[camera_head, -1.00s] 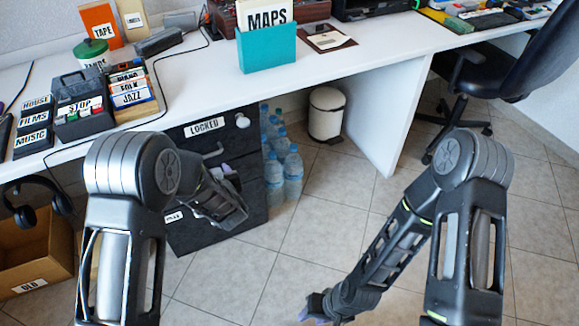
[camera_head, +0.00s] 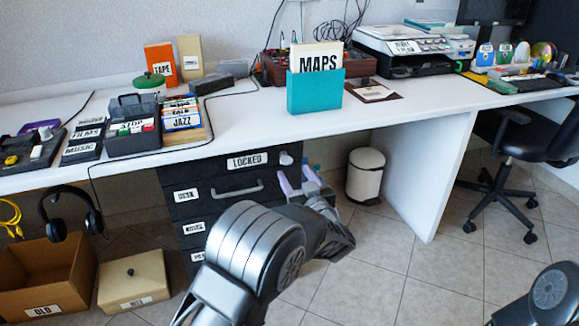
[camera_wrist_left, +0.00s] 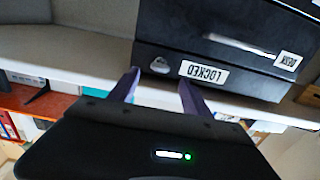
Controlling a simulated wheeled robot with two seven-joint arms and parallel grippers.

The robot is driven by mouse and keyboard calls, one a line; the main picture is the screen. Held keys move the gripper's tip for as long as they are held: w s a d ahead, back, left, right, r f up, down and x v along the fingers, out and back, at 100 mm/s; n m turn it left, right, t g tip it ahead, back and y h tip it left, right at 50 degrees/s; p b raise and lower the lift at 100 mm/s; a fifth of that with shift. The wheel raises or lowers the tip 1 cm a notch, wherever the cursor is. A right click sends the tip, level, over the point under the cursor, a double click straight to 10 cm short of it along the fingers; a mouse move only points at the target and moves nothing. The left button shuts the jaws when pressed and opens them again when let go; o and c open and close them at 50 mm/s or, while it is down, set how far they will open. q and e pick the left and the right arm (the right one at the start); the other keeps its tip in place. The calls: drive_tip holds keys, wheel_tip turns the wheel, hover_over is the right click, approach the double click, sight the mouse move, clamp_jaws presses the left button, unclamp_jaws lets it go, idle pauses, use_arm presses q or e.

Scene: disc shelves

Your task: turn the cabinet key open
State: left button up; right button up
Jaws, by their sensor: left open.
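The black drawer cabinet (camera_head: 235,190) stands under the white desk, with a "LOCKED" label (camera_head: 247,161) on its top drawer. A small light key or knob (camera_head: 286,158) sits right of the label, and it also shows in the left wrist view (camera_wrist_left: 160,66). My left gripper (camera_head: 298,180) is open, its two purple fingers pointing up toward the key from just below and in front. In the left wrist view my left gripper (camera_wrist_left: 159,88) has the key roughly between its fingers, apart from them and farther off. My right gripper is out of view.
The white desk (camera_head: 240,125) overhangs the cabinet. A drawer handle (camera_head: 238,190) is left of my left gripper. A white bin (camera_head: 366,176) stands to the right. Boxes (camera_head: 133,281) and headphones (camera_head: 70,212) are at the left.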

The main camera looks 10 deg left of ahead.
sight(288, 163)
use_arm(q)
drive_tip(key=b+x, duration=0.1)
drive_tip(key=x, duration=0.5)
drive_tip(key=shift+w+a, duration=0.1)
drive_tip(key=shift+a, duration=0.05)
clamp_jaws()
idle(0.4)
